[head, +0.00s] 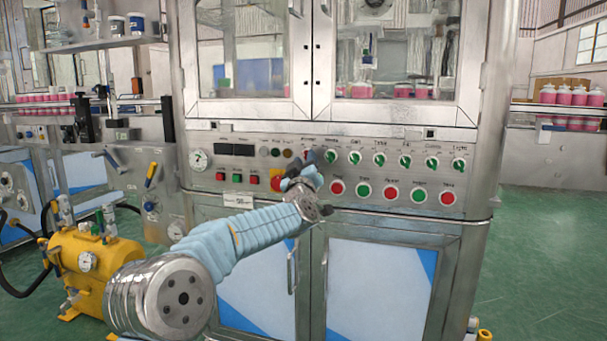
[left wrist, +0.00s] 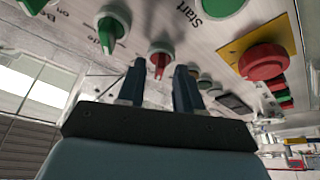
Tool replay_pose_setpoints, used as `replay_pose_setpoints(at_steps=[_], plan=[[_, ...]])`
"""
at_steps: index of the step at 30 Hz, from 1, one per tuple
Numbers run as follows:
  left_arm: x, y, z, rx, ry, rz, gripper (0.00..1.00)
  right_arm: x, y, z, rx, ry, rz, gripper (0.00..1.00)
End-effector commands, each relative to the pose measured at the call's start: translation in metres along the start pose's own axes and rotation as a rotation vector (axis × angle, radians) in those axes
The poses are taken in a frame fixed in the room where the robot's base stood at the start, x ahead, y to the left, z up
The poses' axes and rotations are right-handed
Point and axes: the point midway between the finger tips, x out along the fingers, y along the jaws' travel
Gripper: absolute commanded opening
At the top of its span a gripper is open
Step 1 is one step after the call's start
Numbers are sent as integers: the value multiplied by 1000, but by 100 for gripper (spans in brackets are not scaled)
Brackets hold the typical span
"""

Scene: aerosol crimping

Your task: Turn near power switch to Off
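The power switch is a red rotary knob at the left end of the knob row, partly hidden by my left gripper in the head view. In the left wrist view the red knob (left wrist: 159,64) shows whole on a pale round base, its grip pointing roughly up and down the picture. My left gripper (head: 310,162) is at the panel, right in front of this knob. In the left wrist view its two dark fingers (left wrist: 160,72) are apart, with the knob in the gap between their tips. I see no clear contact. My right gripper is not in view.
Several green knobs (head: 381,159) continue the row to the right, with red and green push buttons (head: 363,191) below. A red emergency button (head: 277,182) on yellow sits left of my gripper. Cabinet doors with handles (head: 291,272) are below, and a yellow tank (head: 88,262) stands at left.

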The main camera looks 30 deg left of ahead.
Motion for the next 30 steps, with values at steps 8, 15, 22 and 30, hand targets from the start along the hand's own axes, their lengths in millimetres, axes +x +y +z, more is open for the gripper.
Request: replay_pose_setpoints(at_steps=[8,15,22,30], plan=[[-60,-1,2,0,-2,1,35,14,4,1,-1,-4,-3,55],[-112,0,2,0,-2,1,35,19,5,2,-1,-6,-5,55],[-132,0,1,-1,-1,0,35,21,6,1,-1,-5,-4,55],[-132,0,1,0,-1,0,35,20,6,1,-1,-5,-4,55]])
